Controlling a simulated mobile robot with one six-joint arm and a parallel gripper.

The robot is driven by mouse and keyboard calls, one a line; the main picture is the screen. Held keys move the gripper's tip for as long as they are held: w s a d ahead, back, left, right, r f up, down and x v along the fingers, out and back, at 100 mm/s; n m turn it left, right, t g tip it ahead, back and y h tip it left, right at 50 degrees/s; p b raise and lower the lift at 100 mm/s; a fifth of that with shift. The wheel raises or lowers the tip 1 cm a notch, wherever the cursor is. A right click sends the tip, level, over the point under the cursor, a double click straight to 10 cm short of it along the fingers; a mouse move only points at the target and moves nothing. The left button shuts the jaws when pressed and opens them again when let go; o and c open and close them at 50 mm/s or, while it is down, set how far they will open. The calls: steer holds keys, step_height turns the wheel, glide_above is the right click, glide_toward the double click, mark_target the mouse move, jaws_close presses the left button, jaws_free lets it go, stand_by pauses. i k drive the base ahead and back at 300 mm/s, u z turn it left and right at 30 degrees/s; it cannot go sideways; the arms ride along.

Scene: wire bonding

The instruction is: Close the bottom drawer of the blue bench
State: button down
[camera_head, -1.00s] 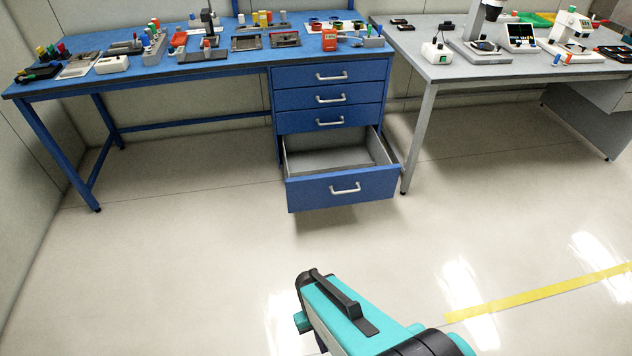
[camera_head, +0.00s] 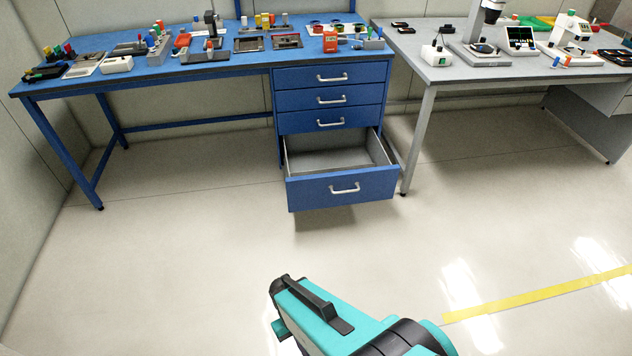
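The blue bench (camera_head: 160,79) stands along the back wall with a drawer stack under its right end. Its bottom drawer (camera_head: 318,189) is pulled well out toward me, and its grey inside (camera_head: 335,161) looks empty. The drawer's silver handle (camera_head: 345,188) is on the blue front. The three drawers above it look shut. Part of my teal and black arm shows at the bottom centre, apart from the drawer with floor between them. My gripper's fingers are not visible.
A grey bench (camera_head: 455,69) with instruments stands close to the right, its front leg (camera_head: 418,140) beside the open drawer. Small tools and parts cover the blue bench top. The floor (camera_head: 190,255) before the drawer is clear. A yellow floor line (camera_head: 540,293) runs at the lower right.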

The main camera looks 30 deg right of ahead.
mark_target(335, 164)
steer(key=z, duration=0.05)
steer(key=i, duration=1)
steer(key=u, duration=0.05)
